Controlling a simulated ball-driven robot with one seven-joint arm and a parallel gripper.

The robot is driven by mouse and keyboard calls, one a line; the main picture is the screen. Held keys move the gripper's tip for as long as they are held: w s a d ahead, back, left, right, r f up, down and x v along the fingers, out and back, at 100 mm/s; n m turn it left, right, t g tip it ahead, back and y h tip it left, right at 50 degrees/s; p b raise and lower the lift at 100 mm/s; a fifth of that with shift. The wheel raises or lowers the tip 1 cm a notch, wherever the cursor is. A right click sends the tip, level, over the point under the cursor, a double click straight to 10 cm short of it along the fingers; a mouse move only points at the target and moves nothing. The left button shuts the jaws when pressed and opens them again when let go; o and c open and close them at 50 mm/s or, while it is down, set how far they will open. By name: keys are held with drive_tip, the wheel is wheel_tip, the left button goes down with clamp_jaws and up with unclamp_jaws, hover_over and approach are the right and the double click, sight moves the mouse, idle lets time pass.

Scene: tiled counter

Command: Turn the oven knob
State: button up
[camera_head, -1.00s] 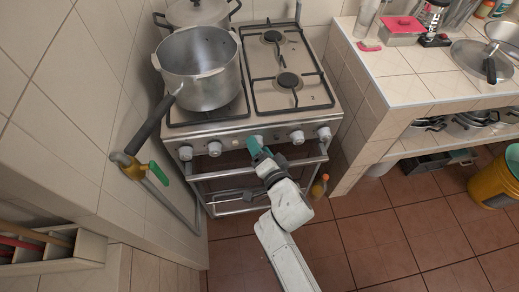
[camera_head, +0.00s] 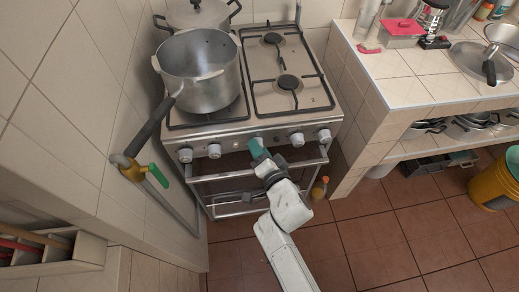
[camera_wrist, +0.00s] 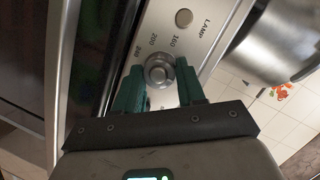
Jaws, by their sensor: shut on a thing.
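The stove (camera_head: 235,130) stands against the wall in the head view, with a row of pale round knobs on its front panel. My gripper (camera_head: 258,148) is at the panel, in front of a knob near the middle of the row, which it mostly hides. In the wrist view the oven knob (camera_wrist: 159,72) is a round grey knob with temperature numbers printed beside it. The green fingers of my gripper (camera_wrist: 160,80) lie on either side of the knob and are shut on it.
A large pot (camera_head: 198,72) sits on the left burners, its long handle reaching out over the front left. An oven handle bar (camera_head: 290,165) runs below the knobs. A tiled counter (camera_head: 400,75) stands to the right.

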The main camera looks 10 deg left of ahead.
drive_tip(key=shift+f+n+b, duration=0.15)
drive_tip(key=shift+n+b, duration=0.15)
drive_tip(key=shift+b, duration=0.2)
drive_tip(key=shift+s+a+f+n+t+h+b, duration=0.15)
drive_tip(key=shift+n+t+h+b, duration=0.85)
drive_tip(key=shift+n+b, duration=2.2)
drive_tip(key=shift+w+a+n+t+h+b, duration=0.1)
drive_tip(key=shift+a+n+t+h+b, duration=0.2)
drive_tip(key=shift+n+h+b, duration=2.15)
drive_tip(key=shift+s+a+f+n+t+h+b, duration=0.1)
drive_tip(key=shift+n+t+h+b, duration=0.55)
drive_tip(key=shift+n+b, duration=3.3)
drive_tip(key=shift+r, duration=0.1)
drive_tip(key=o, duration=1.1)
drive_tip(key=shift+c, duration=0.2)
